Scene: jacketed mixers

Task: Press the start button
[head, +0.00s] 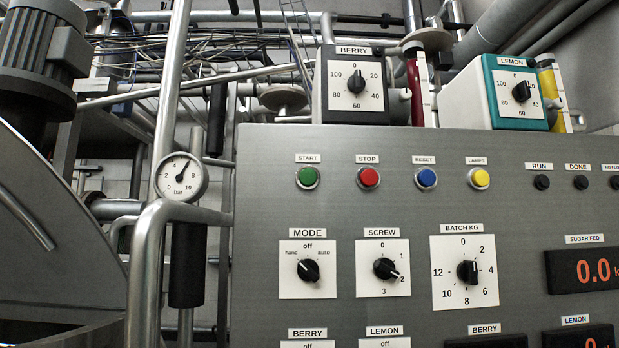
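The start button (308,177) is green with a metal ring, under a white START label (307,158), at the upper left of the grey control panel (330,215). To its right in the same row are the red stop button (368,177), the blue reset button (426,178) and the yellow lamps button (479,178). Nothing covers the start button. My gripper is not in the head view.
Below the buttons are the mode knob (308,270), screw knob (385,268) and batch knob (467,271). A metal pipe (146,262) and a pressure gauge (181,177) stand left of the panel. Berry (322,100) and lemon (483,95) dial boxes sit above it.

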